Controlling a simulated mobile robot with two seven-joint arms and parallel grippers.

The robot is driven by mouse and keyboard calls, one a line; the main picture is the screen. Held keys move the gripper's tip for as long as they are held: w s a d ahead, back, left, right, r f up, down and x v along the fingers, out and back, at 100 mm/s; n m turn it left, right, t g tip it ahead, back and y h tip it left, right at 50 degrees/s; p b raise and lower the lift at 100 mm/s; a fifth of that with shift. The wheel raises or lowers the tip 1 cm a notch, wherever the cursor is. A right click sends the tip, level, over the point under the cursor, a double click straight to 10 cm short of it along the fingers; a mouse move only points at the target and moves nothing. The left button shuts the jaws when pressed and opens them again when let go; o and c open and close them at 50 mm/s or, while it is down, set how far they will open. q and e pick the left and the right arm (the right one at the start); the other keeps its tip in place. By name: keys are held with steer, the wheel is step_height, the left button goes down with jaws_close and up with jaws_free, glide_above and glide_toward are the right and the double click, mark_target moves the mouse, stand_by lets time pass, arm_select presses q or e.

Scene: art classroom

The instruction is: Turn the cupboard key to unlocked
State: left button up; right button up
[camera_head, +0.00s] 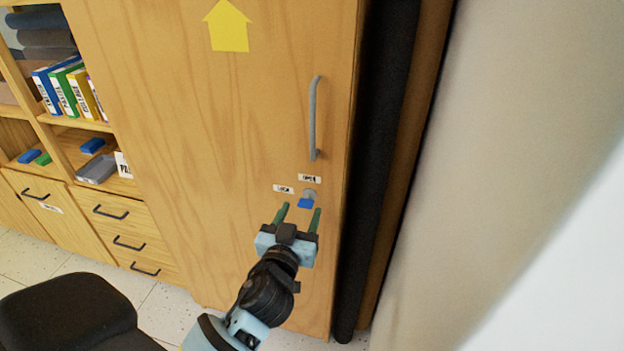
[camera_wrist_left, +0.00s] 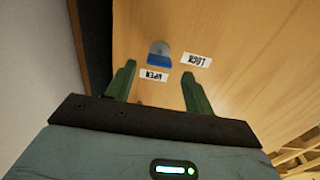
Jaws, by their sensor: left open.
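The cupboard (camera_head: 220,120) is a tall wooden door with a grey vertical handle (camera_head: 314,118). Below the handle is a blue key (camera_head: 305,203) in a round grey lock (camera_head: 310,194). A label reading OPEN (camera_head: 309,178) is above the lock, and a label reading LOCK (camera_head: 283,189) is to its left. My left gripper (camera_head: 298,212) is open, with green fingers pointing at the door just below the key. In the left wrist view the key (camera_wrist_left: 159,62) shows ahead of the spread fingers (camera_wrist_left: 156,82), with nothing between them. My right gripper is not in view.
A wooden shelf unit (camera_head: 95,128) with books (camera_head: 70,90), a grey tray (camera_head: 97,168) and drawers (camera_head: 120,215) stands to the left. A dark vertical roll or panel (camera_head: 380,150) and a pale wall (camera_head: 500,130) are to the right. A black seat (camera_head: 70,315) is at lower left.

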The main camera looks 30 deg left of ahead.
mark_target(307, 200)
arm_select(q)
steer(key=shift+x, duration=1.05)
steer(key=c, duration=1)
